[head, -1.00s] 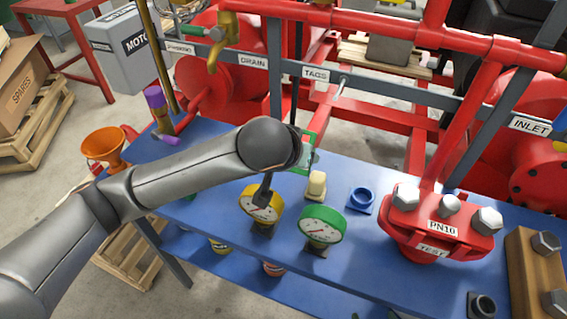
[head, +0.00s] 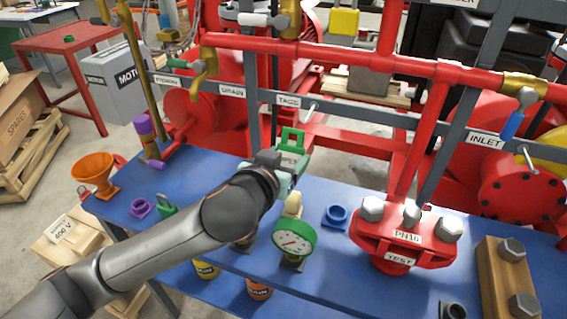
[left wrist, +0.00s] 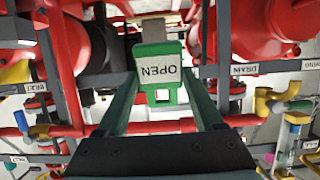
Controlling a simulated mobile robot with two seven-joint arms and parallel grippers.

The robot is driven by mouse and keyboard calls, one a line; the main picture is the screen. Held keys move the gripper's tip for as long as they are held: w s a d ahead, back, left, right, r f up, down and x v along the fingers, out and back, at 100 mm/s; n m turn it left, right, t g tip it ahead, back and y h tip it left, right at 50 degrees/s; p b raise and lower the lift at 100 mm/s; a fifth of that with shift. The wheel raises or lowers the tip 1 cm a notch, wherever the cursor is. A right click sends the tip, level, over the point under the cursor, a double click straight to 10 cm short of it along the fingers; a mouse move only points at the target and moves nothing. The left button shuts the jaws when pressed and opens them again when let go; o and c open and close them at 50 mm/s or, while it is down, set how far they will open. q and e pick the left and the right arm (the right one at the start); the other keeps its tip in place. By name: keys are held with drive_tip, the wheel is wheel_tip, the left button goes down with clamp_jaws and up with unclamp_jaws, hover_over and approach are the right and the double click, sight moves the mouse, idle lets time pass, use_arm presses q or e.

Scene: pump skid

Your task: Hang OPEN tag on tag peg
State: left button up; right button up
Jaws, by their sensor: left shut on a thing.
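The green OPEN tag (head: 292,140) is held upright above the bench, and its lettering reads upside down in the left wrist view (left wrist: 159,70). My left gripper (head: 291,165) is shut on the tag, with its two fingers on either side of it in the wrist view. The tag peg (head: 309,112) is a pale pin on the grey rail by the TAGS label (head: 288,100). In the head view the tag appears just below and left of the peg, apart from it. In the wrist view I cannot make out the peg.
A red pipe (head: 340,53) runs above the grey rail. DRAIN (head: 232,91) labels the rail to the left.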

use_arm(q)
drive_tip(key=shift+w+d+f+b, duration=0.1)
drive_tip(key=shift+w+d+b, duration=0.25)
drive_tip(key=shift+w, duration=0.6)
drive_tip(key=shift+w+d+f+b, duration=0.1)
drive_tip(key=shift+w+d+b, duration=0.15)
drive_tip(key=shift+w, duration=0.65)
drive_tip(key=shift+w+p, duration=0.1)
drive_tip(key=shift+p, duration=0.25)
drive_tip(key=shift+w+d+r, duration=0.1)
drive_tip(key=shift+w+d, duration=0.1)
drive_tip(key=shift+w, duration=0.3)
idle(0.4)
drive_tip(key=shift+w+d+p, duration=0.15)
drive_tip(key=shift+w+d, duration=0.15)
drive_tip(key=shift+w, duration=0.55)
drive_tip(key=shift+w+d+p, duration=0.15)
drive_tip(key=shift+w+d, duration=0.15)
drive_tip(key=shift+w, duration=0.55)
drive_tip(key=shift+w+f, duration=0.15)
drive_tip(key=shift+f, duration=0.4)
